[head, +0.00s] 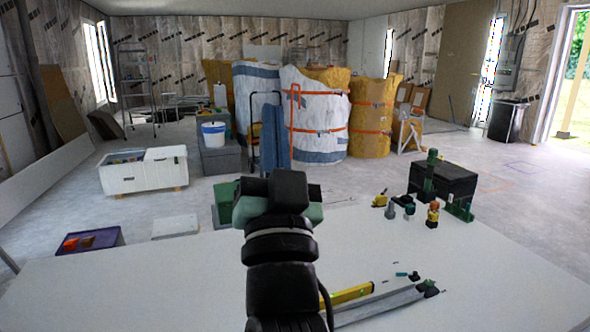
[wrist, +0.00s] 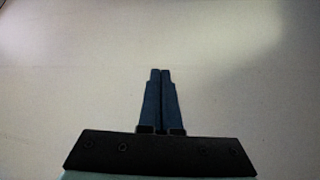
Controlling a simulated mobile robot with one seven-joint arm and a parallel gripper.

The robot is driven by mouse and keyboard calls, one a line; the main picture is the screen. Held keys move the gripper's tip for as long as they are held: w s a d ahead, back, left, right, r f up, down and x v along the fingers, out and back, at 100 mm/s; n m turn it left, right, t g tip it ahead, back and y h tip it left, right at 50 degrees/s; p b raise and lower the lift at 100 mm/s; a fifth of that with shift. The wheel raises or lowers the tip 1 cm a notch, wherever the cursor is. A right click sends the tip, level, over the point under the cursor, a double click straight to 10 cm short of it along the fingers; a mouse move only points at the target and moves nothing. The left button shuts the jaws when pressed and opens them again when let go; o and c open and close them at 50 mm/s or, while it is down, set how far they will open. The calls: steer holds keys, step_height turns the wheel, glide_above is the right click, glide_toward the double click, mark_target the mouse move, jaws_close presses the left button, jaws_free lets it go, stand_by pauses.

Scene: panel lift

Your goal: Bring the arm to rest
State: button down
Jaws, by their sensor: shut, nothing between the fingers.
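My arm (head: 282,265) rises from the bottom middle of the head view, in front of the white table or panel. Its end points away from me, and the fingers are hidden behind the wrist there. In the wrist view my gripper (wrist: 160,72) has its two dark fingers side by side and touching. It is shut and holds nothing. Only a plain pale surface (wrist: 70,70) lies beyond the fingertips.
A white crate (head: 145,178) and wrapped bundles (head: 315,115) stand on the floor beyond. The worktop's left part is clear.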

steer(key=s+d+r+n+t+h+p, duration=0.1)
steer(key=s+d+r+n+t+h, duration=0.15)
steer(key=s+r, duration=1.15)
step_height(320, 180, up, 22)
steer(key=s+p, duration=0.1)
steer(key=p, duration=2.3)
steer(key=shift+s+f+g, duration=0.15)
steer(key=shift+f+g, duration=0.05)
steer(key=shift+g, duration=0.15)
